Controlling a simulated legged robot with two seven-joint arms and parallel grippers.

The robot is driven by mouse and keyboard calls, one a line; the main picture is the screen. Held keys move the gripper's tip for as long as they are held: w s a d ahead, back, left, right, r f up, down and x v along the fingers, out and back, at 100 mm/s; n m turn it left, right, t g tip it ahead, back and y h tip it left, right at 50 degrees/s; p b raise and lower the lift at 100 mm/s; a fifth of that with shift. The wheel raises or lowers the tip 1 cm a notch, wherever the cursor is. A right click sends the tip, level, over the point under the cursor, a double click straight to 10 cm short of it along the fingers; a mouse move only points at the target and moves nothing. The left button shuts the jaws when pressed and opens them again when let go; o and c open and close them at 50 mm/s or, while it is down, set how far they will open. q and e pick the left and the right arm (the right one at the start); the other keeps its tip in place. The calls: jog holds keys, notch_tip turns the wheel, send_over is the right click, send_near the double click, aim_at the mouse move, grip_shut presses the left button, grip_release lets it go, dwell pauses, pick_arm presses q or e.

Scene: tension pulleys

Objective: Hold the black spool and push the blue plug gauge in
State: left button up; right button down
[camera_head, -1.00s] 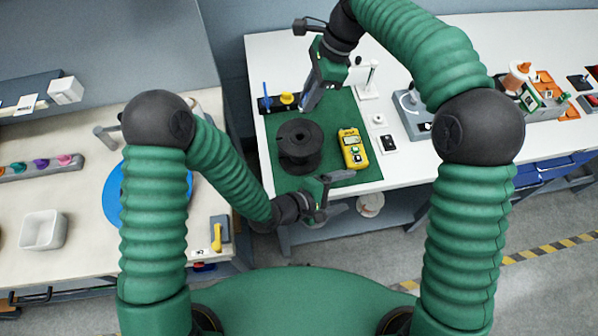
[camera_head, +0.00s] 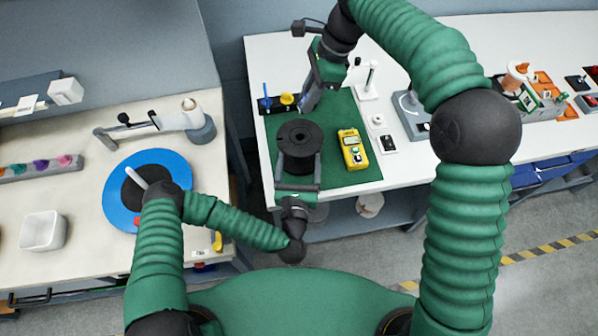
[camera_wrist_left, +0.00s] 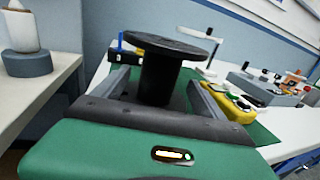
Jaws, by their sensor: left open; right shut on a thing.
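The black spool (camera_head: 299,142) stands upright on the green mat (camera_head: 345,115). My left gripper (camera_head: 298,176) is open, low at the spool's near side. In the left wrist view its two fingers reach forward on either side of the spool (camera_wrist_left: 158,82), with gaps showing. My right gripper (camera_head: 307,102) is behind the spool, above the mat, shut on a small bluish thing mostly hidden by the jaws. A blue upright piece (camera_head: 267,92) stands at the black rack (camera_head: 263,105); I cannot tell which blue item is the plug gauge.
A yellow meter (camera_head: 353,149) lies right of the spool. A yellow knob (camera_head: 287,99) sits at the rack. A white stand (camera_head: 368,85) and a grey device (camera_head: 411,115) are farther right. The mat's front right is clear.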

aim_at(300, 148)
pick_arm(q)
jog(key=w, duration=0.7)
jog(key=shift+d, duration=0.1)
pick_arm(e)
jog(key=shift+a, duration=0.2)
pick_arm(q)
jog(key=shift+w+d, duration=0.1)
jog(key=shift+w, duration=0.35)
pick_arm(e)
jog(key=shift+d, duration=0.1)
pick_arm(q)
jog(key=c, duration=1.7)
jog(key=shift+o, duration=0.2)
